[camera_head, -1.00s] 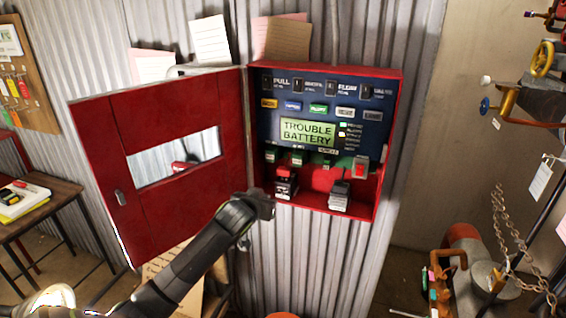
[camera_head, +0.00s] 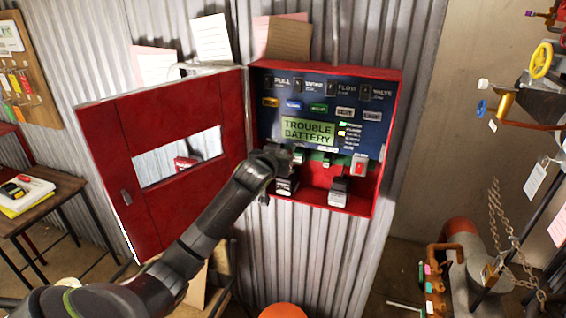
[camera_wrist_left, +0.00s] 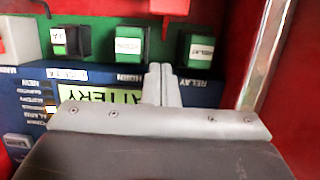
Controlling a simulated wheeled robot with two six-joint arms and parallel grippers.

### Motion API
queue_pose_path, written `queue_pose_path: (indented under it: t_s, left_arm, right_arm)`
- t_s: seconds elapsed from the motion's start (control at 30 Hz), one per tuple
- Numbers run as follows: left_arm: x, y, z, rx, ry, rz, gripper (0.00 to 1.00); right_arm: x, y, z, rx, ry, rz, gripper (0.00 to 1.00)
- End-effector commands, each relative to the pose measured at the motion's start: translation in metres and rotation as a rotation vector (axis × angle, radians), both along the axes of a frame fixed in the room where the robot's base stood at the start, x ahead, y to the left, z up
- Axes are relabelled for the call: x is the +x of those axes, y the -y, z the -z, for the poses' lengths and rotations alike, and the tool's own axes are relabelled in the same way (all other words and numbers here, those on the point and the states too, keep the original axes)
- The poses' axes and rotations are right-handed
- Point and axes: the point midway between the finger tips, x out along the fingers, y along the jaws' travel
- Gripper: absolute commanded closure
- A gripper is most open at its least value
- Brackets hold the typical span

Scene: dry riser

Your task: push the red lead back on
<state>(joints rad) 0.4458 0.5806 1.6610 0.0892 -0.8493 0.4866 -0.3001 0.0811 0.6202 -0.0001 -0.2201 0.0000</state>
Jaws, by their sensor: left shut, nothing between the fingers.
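The red alarm box (camera_head: 394,110) hangs open on the corrugated wall, its display reading "TROUBLE BATTERY" (camera_head: 308,131). Two dark and grey blocks, a left one (camera_head: 286,187) and a right one (camera_head: 339,190), stand in its bottom. My left gripper (camera_head: 276,155) is at the box's left side, above the left block, and hides part of it. In the wrist view its fingers (camera_wrist_left: 160,84) are shut and empty, before a row of green terminals (camera_wrist_left: 130,44). A red piece (camera_wrist_left: 171,6) shows beyond the fingertips; I cannot tell whether it is the red lead. My right gripper is not in view.
The open red door (camera_head: 110,150) with a window stands left of the box. A red rocker (camera_head: 359,165) is at the panel's lower right. A wooden table (camera_head: 60,192) is at far left. Pipes and a chain (camera_head: 500,220) are at right.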

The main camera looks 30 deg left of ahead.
Motion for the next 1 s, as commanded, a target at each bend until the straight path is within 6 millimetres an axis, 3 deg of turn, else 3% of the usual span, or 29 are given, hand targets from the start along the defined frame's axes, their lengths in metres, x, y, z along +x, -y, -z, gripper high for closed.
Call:
queue_pose_path:
  t_s: [0.17, 0.3, 0.43, 0.87, 1.0]
  left_arm:
    - [0.020, -0.005, 0.003, -0.001, -0.001, 0.000, 1.00]
    - [0.018, -0.004, 0.027, -0.001, -0.004, 0.000, 1.00]
    - [0.018, -0.005, 0.039, 0.000, -0.002, -0.001, 1.00]
    - [0.018, -0.004, 0.045, 0.001, 0.001, 0.000, 1.00]
    - [0.018, -0.004, 0.058, 0.000, -0.001, 0.000, 1.00]
  right_arm:
    - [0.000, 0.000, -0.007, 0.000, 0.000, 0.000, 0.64]
    - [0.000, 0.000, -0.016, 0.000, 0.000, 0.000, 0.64]
    - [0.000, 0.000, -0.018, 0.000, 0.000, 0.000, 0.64]
    - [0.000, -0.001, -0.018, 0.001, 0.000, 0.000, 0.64]
    - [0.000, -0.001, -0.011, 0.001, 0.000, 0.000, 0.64]
